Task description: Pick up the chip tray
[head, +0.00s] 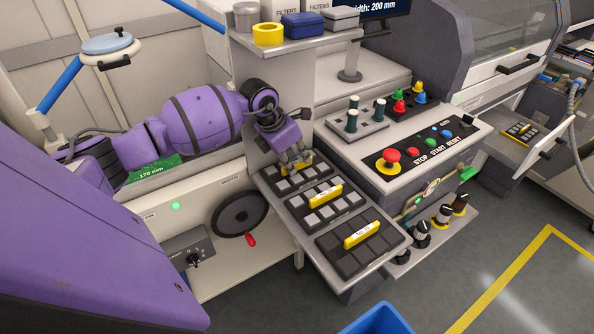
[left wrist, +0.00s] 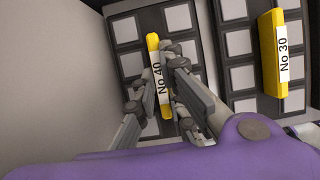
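Three dark chip trays with square pads and yellow handles lie in a row on a sloping grey shelf (head: 290,215). The far chip tray (head: 284,186) has a handle marked No 40 (left wrist: 157,85). My left gripper (head: 291,158) is over this tray, pointing down. In the left wrist view its fingers (left wrist: 156,88) are close against both sides of the No 40 handle and look shut on it. The tray appears to rest on the shelf; the gripper hides part of it. The middle tray's handle (head: 322,195) reads No 30. My right gripper is not in view.
The near tray (head: 345,263) has darker pads. A control panel with a red stop button (head: 388,158) stands to the right. A handwheel (head: 239,214) is left of the shelf. A blue bin (head: 380,318) stands on the floor in front. Black-capped knobs (head: 443,214) sit right of the shelf.

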